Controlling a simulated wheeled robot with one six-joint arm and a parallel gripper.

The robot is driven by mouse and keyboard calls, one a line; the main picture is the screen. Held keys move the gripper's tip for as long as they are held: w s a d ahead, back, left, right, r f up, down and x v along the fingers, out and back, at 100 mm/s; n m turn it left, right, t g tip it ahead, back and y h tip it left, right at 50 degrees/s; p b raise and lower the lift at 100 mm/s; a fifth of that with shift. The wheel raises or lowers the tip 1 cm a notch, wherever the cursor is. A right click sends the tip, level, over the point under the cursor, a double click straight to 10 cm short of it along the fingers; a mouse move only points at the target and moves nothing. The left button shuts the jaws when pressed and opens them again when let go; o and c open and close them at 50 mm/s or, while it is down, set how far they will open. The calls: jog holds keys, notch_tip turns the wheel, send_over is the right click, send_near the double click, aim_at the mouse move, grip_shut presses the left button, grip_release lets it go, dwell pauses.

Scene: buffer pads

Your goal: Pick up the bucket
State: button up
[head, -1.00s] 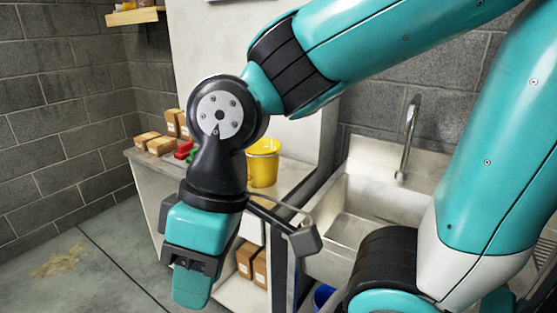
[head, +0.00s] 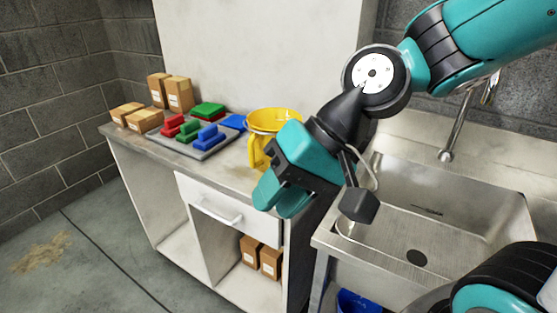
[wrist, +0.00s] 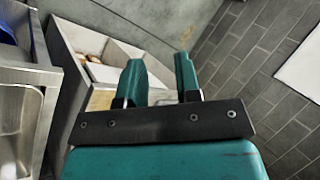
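A yellow bucket (head: 276,116) stands upright on the counter, near its right end beside the sink. Its lower right part is hidden behind my gripper in the head view. My gripper (head: 278,196) is in front of the bucket on the picture's right side, fingers pointing down and left. In the wrist view the two teal fingers (wrist: 160,78) are apart with nothing between them. The bucket does not show in the wrist view. I cannot tell how far the gripper is from the bucket.
On the counter (head: 150,140) a grey tray (head: 207,153) holds red, green and blue blocks. Cardboard boxes (head: 168,92) stand at the back left. A metal sink (head: 440,205) is at the right. A blue container (head: 358,302) is below it. The floor in front is clear.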

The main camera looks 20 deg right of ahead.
jog(key=w+d+f+m+t+y+b, duration=0.2)
jog(key=w+f+m+t+y+b, duration=0.1)
jog(key=w+f+m+b, duration=0.5)
jog(key=w+d+f+m+t+y+b, duration=0.1)
jog(key=w+d+f+m+t+b, duration=0.5)
jog(key=m, duration=0.7)
jog(key=m+t+h+p, duration=0.1)
jog(key=m+t+p, duration=0.4)
jog(key=m, duration=0.3)
send_near(255, 168)
jog(key=w+a+r, duration=0.1)
jog(key=w+r, duration=0.1)
jog(key=r, duration=0.1)
jog(key=w+a+r, duration=0.1)
jog(key=r, duration=0.1)
jog(key=shift+w+a, duration=0.1)
jog(key=shift+a, duration=0.25)
jog(key=shift+f+p+x, duration=0.1)
jog(key=shift+p+x, duration=0.1)
jog(key=shift+x, duration=1.25)
jog(key=shift+f+p+x, duration=0.15)
jog(key=shift+p+x, duration=0.05)
jog(key=shift+x, duration=1.25)
jog(key=shift+w+d, duration=0.1)
jog(key=shift+d, duration=0.1)
grip_shut()
jog(key=shift+f, duration=0.1)
